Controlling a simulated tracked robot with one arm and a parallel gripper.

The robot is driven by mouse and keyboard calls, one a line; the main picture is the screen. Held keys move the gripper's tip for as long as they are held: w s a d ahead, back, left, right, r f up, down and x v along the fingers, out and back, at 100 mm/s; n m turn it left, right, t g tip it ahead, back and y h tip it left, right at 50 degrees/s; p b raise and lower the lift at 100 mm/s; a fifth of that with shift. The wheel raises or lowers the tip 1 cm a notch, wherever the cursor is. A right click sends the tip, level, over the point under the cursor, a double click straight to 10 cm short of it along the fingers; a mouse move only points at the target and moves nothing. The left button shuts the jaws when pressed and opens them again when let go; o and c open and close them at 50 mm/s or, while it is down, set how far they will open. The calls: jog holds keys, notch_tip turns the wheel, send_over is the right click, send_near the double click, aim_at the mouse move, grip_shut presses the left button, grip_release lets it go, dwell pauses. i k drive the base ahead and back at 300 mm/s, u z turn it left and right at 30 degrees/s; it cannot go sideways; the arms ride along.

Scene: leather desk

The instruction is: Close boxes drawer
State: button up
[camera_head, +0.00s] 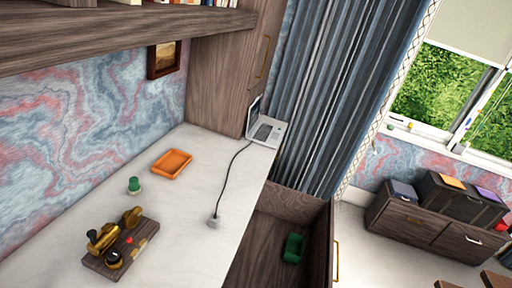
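A dark wood drawer (318,245) stands open beside the white desk top, at the lower middle of the picture. Its brass handle (336,260) is on the right-hand face, and a small green object (293,248) lies inside. At the right, a low wooden cabinet (440,232) stands by the wall under the window and carries several boxes, including a black box (440,196). Its two visible drawer fronts look about flush, though they are small and far off. My gripper is not in view, so its state and distance cannot be seen.
The desk top (190,200) holds an orange tray (171,164), a green-topped item (134,185), a brass device on a wooden base (118,255) and a corded plug (215,221). A laptop (268,130) sits at the far end. Pale floor (375,262) shows right of the drawer.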

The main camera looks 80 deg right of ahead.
aim_at(279, 210)
jog(key=z, duration=0.15)
jog(key=k, duration=1.6)
jog(key=z, duration=1.35)
jog(key=i, duration=0.9)
jog(key=z, duration=0.05)
